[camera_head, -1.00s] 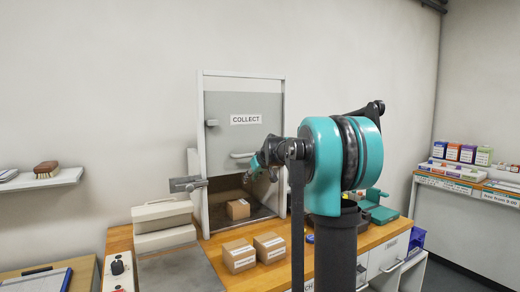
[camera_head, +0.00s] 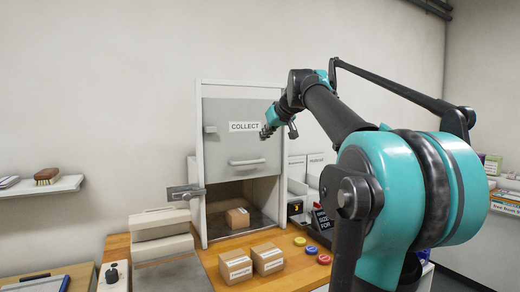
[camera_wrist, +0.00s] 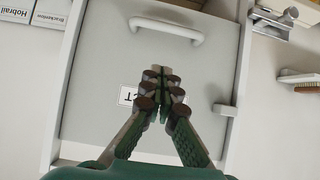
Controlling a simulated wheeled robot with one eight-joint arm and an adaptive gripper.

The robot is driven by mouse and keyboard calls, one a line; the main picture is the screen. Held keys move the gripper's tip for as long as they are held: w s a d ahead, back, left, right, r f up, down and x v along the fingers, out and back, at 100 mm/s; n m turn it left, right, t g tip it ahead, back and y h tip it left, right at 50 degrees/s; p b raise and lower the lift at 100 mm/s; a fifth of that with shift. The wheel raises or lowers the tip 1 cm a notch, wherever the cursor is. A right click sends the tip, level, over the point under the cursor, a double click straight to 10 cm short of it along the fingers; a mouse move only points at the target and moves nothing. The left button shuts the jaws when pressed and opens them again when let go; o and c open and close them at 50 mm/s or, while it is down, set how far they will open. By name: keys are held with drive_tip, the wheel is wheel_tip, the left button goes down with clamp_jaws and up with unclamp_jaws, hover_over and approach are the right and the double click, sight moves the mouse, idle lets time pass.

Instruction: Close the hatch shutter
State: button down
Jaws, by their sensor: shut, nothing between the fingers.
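The hatch shutter (camera_head: 225,148) is a grey panel with a COLLECT label in a white frame (camera_head: 199,140). It is partly lowered, with an opening below it. Its white bar handle (camera_head: 247,162) is near its lower edge, and a small grey knob (camera_head: 210,129) is at its left edge. My gripper (camera_head: 266,132) is in front of the panel's right part, above the handle. In the wrist view the fingers (camera_wrist: 160,75) are together and empty, over the COLLECT label and apart from the handle (camera_wrist: 167,30). Whether they touch the panel is unclear.
A small cardboard box (camera_head: 237,218) stands inside the opening. Two more boxes (camera_head: 268,259) stand on the wooden counter (camera_head: 215,270) in front. A metal latch bracket (camera_head: 185,192) sits at the frame's left. Coloured discs (camera_head: 312,250) lie to the right.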

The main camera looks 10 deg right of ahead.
drive_tip(key=s+f+x, duration=0.1)
drive_tip(key=f+x, duration=0.1)
drive_tip(key=x, duration=1)
drive_tip(key=shift+d+f, duration=0.15)
drive_tip(key=shift+f, duration=0.1)
drive_tip(key=shift+s+f, duration=0.1)
drive_tip(key=shift+s, duration=0.05)
wheel_tip(320, 180, down, 27)
drive_tip(key=shift+r, duration=0.25)
